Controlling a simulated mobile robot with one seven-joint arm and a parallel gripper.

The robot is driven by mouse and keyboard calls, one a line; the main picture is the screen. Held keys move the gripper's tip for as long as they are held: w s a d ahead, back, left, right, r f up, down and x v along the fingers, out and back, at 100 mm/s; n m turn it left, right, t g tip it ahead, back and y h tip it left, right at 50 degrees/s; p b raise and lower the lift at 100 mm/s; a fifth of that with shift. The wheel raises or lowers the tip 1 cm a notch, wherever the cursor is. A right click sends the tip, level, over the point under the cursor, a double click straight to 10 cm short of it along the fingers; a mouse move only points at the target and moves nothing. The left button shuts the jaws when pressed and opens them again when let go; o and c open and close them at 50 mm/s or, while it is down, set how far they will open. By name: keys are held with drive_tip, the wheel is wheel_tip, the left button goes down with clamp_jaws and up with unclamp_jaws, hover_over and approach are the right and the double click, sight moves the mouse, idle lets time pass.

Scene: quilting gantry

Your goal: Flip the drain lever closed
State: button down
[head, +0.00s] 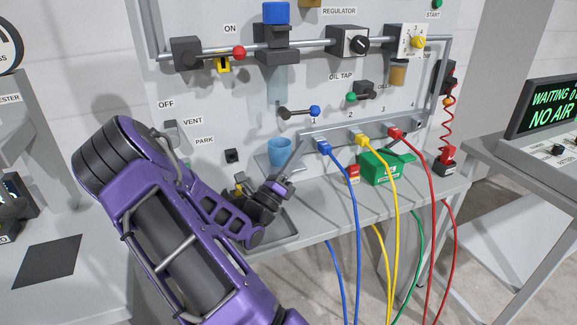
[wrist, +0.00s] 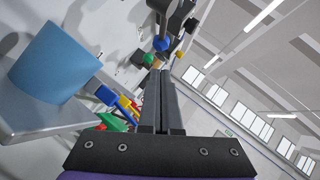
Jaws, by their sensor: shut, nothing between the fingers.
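The lever with a blue knob (head: 315,111), which I take to be the drain lever, sits on the panel below the clear filter bowl (head: 276,86). Its dark arm runs roughly level, with the knob at the right end. My gripper (head: 307,140) is shut and empty, fingers pointing up, a little below the knob. In the wrist view the blue knob (wrist: 161,43) shows just beyond the fingertips (wrist: 158,74). I cannot tell whether they touch it; they look apart in the head view.
A blue cup (head: 280,151) stands on a small shelf left of my fingers. Blue, yellow and red plugs (head: 323,147) with hanging hoses line the rail to the right. A green box (head: 380,170) sits on the bench. The green-knobbed oil tap (head: 352,97) is right of the lever.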

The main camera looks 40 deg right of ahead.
sight(302, 112)
wheel_tip(302, 112, up, 5)
drive_tip(key=w+d, duration=0.2)
drive_tip(key=d, duration=0.1)
drive_tip(key=shift+w+f, duration=0.15)
drive_tip(key=shift+w, duration=0.1)
